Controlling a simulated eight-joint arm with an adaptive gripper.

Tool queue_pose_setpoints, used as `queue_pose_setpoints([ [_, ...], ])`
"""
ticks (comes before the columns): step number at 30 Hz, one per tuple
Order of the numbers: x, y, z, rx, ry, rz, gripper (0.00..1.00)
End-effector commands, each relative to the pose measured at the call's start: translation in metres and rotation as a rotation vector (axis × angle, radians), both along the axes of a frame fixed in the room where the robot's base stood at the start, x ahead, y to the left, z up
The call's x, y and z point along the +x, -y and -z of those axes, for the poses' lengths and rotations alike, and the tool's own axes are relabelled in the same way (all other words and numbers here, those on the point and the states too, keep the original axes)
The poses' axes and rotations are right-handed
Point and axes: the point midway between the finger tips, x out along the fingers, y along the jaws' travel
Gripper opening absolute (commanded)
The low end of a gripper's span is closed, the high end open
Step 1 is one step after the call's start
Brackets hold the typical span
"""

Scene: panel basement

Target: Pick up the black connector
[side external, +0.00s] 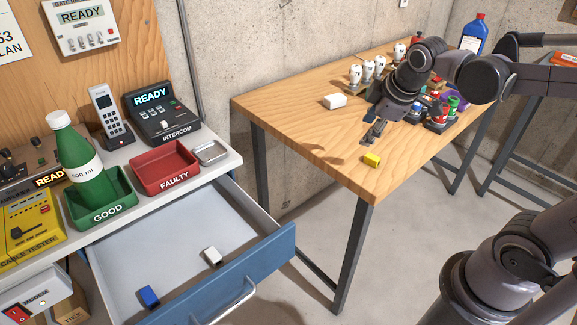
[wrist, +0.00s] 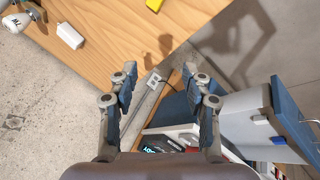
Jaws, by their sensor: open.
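I cannot make out a black connector in either view. My gripper (side external: 374,132) is over the near part of the wooden table (side external: 300,128), fingers pointing down. In the wrist view my gripper (wrist: 159,75) is open, with nothing held between its fingertips. A yellow connector (side external: 372,160) lies on the table near the front edge, just below the gripper in the side view. It shows at the top edge of the wrist view (wrist: 154,5). A blue connector (side external: 149,296) and a white connector (side external: 212,256) lie apart in the open drawer (side external: 180,240).
A white block (side external: 335,101) lies on the table, left of my gripper. White bulb-like items (side external: 367,70) and a cluster of coloured parts (side external: 440,105) stand farther back. A green GOOD tray (side external: 105,210) holds a bottle (side external: 75,155). The red FAULTY tray (side external: 163,160) looks empty.

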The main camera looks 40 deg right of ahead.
Motion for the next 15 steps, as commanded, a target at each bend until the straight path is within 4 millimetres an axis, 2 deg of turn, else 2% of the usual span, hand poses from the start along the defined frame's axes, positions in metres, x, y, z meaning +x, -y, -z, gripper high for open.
queue_pose_setpoints([
  [7,0.04,0.061,-0.002,-0.257,-0.221,-0.358,0.49],
  [15,0.07,0.129,0.011,-0.435,-0.487,-0.758,0.49],
])
